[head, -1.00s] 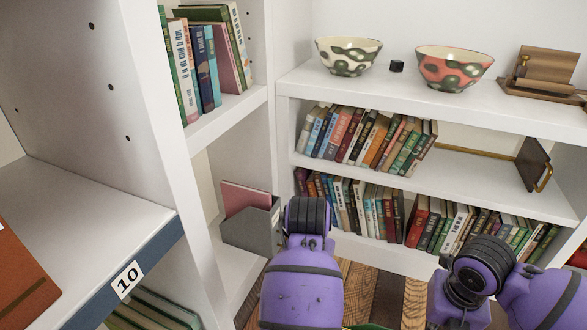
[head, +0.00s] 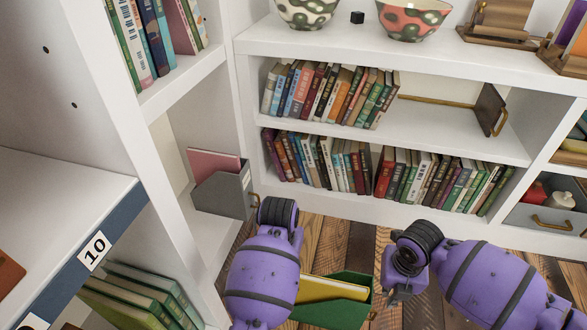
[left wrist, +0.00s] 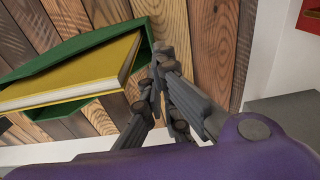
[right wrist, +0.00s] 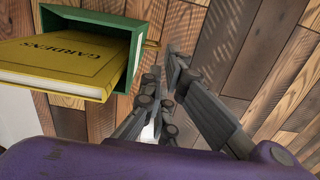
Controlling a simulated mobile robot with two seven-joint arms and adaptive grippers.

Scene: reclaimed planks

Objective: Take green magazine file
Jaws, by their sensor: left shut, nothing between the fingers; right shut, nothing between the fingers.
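The green magazine file (head: 352,312) shows at the bottom of the head view, between my two arms, against the plank floor. A yellow book (head: 328,289) is in it. In the left wrist view the file (left wrist: 75,47) is left of my left gripper (left wrist: 160,72), which is shut and empty. In the right wrist view the file (right wrist: 128,28) is up and left of my right gripper (right wrist: 165,85), which is shut and empty. Both grippers appear apart from the file. My left fingers are hidden behind my arm in the head view.
A grey magazine file (head: 222,195) with a pink book stands on a low shelf at the left. A white bookcase (head: 400,45) with rows of books and bowls stands behind. A shelf marked 10 (head: 65,190) is at the left. Plank floor (head: 345,240) shows between my arms.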

